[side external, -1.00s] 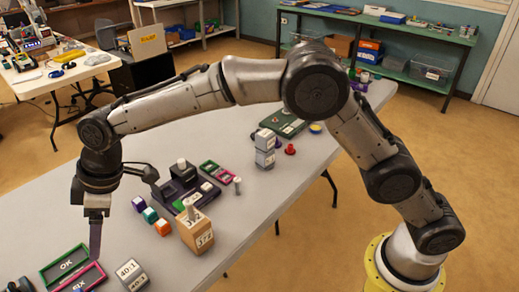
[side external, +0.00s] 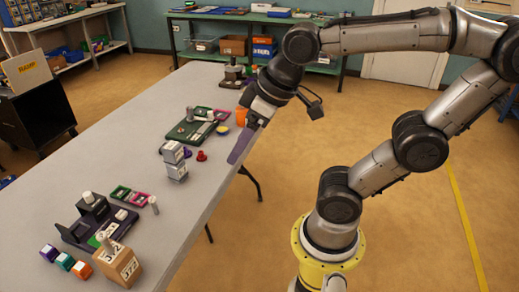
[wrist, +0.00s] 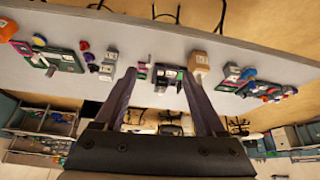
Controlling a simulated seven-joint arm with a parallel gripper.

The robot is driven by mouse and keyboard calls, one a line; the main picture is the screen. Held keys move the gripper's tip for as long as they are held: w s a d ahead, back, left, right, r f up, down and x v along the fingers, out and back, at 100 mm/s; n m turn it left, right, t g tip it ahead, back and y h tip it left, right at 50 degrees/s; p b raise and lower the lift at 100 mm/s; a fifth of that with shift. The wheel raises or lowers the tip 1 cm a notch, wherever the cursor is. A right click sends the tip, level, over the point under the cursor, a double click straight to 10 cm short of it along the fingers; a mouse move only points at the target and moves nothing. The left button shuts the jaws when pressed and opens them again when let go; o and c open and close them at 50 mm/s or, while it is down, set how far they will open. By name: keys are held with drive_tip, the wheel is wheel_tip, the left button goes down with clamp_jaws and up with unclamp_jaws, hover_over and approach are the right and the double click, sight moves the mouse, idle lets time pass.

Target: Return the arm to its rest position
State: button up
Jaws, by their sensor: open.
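My gripper (side external: 240,148) is by the right edge of the grey table (side external: 130,130) in the side external view, with its dark purple fingers pointing down and left. In the wrist view my gripper (wrist: 158,78) shows two fingers spread wide apart, with nothing held between them. Beyond the fingers, the table (wrist: 225,55) and its objects appear at a distance. My arm is raised and bent above the yellow base ring, with the forearm reaching left. From the side I cannot tell exactly how high the fingers are above the table edge.
Near my gripper are an orange cup (side external: 242,117), a yellow disc (side external: 223,130), a green board (side external: 184,134), a red knob (side external: 201,156) and stacked grey blocks (side external: 176,170). A wooden block (side external: 118,264) stands nearer. Open floor (side external: 270,215) lies right of the table.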

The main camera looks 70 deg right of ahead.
drive_tip(key=shift+m+h, duration=0.3)
drive_tip(key=shift+m, duration=0.3)
drive_tip(key=s, duration=0.1)
drive_tip(key=s+d+f, duration=0.1)
drive_tip(key=s+f, duration=0.1)
drive_tip(key=s, duration=0.1)
drive_tip(key=shift+d+f, duration=0.15)
drive_tip(key=shift+d, duration=0.15)
drive_tip(key=shift+w, duration=0.1)
